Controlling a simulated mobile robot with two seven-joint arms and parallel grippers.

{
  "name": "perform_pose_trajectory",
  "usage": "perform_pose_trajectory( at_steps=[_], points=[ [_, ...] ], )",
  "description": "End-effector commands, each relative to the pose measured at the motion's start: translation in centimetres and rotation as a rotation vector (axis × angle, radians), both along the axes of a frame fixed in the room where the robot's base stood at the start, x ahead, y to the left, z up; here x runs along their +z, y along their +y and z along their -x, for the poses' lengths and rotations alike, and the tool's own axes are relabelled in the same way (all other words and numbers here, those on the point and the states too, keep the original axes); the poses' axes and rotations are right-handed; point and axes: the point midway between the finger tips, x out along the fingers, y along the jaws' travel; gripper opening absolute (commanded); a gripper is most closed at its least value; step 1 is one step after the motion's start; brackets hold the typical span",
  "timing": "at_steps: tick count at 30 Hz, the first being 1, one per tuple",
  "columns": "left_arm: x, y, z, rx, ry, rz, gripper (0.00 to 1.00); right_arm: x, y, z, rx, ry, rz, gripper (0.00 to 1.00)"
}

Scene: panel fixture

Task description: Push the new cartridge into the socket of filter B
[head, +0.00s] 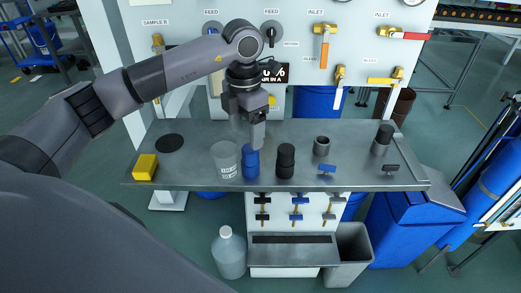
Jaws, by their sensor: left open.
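A blue cylinder (250,163), likely a cartridge, stands upright on the bench's front part. A black ribbed cylinder (286,160), perhaps another cartridge, stands upright to its right. A grey open-topped cup (322,147), which looks like a socket, stands farther right behind a small blue tag (327,169). At the far right a similar grey holder (379,149) has a dark piece (385,133) in its top, behind a black tag (391,168). I cannot read which is filter B. My left gripper (257,143) is open, pointing down at the blue cylinder's top; contact is unclear. My right gripper is out of view.
A translucent beaker (224,160) stands close left of the blue cylinder. A yellow block (145,167) and black disc (169,143) lie at the bench's left. The bench (190,172) has free room left of the beaker.

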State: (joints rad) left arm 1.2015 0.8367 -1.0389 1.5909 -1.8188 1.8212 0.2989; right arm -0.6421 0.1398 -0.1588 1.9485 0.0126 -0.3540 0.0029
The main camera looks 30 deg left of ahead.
Motion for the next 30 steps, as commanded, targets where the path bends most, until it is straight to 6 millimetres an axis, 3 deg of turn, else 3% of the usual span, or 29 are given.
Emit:
perform_pose_trajectory(
  at_steps=[8,18,27,29,30],
  points=[
    [-2.0,-0.1,0.1,0.0,0.004,0.0,0.71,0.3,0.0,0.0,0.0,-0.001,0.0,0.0],
    [-6.6,-0.6,0.0,0.0,0.003,0.001,0.71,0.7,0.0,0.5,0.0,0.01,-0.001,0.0],
    [-7.2,-0.6,0.0,-0.001,-0.001,0.001,0.71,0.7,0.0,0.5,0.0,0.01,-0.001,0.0],
    [-7.1,-0.6,0.0,-0.001,-0.001,0.001,0.55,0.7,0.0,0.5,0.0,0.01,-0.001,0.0],
    [-7.1,-0.6,0.0,-0.001,-0.001,0.001,0.42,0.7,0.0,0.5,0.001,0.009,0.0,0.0]
  ],
)
